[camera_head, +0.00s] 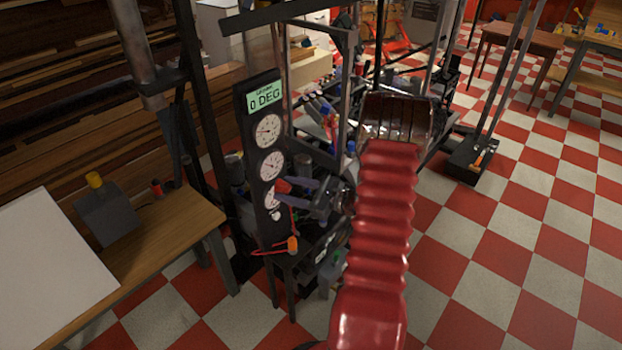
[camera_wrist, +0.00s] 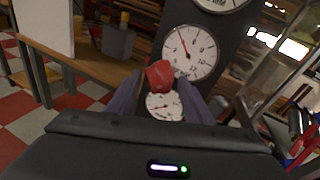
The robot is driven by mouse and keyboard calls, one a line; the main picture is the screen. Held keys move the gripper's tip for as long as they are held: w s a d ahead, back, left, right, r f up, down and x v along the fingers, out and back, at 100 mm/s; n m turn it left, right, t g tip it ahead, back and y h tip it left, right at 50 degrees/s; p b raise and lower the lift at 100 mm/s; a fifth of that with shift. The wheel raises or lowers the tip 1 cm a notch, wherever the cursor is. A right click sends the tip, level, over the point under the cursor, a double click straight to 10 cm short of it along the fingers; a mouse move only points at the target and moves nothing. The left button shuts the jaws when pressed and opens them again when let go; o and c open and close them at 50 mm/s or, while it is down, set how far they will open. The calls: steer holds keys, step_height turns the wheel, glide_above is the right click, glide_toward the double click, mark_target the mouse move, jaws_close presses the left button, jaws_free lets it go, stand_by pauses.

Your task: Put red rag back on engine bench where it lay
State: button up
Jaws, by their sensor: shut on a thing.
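My gripper (camera_head: 290,187) is shut on a small red rag (camera_head: 283,185). In the wrist view the red rag (camera_wrist: 160,74) is bunched between the tips of my two blue-grey fingers (camera_wrist: 158,88). It is held up in front of a black gauge panel (camera_head: 262,125) and covers part of a lower dial. I cannot tell whether it touches the panel. The engine bench (camera_head: 318,245) is the dark, cluttered frame behind the panel. Its top is largely hidden by the panel and my red arm.
Upright posts and a metal frame (camera_head: 325,90) crowd the engine. The checkered floor (camera_head: 510,230) at right is mostly clear.

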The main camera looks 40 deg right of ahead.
steer(key=w+a+f+n+g+y, duration=0.1)
steer(key=a+n+g+y, duration=0.2)
steer(key=a, duration=1.3)
steer(key=w+a+f+n+g+y, duration=0.1)
steer(key=a+n+g+y, duration=0.1)
steer(key=a, duration=1.4)
steer(key=n+y, duration=0.1)
steer(key=y, duration=0.1)
steer(key=shift+w+a+f+n+g+y, duration=0.15)
steer(key=shift+a+n+g+y, duration=0.15)
steer(key=shift+a+g, duration=0.1)
steer(key=shift+d, duration=0.2)
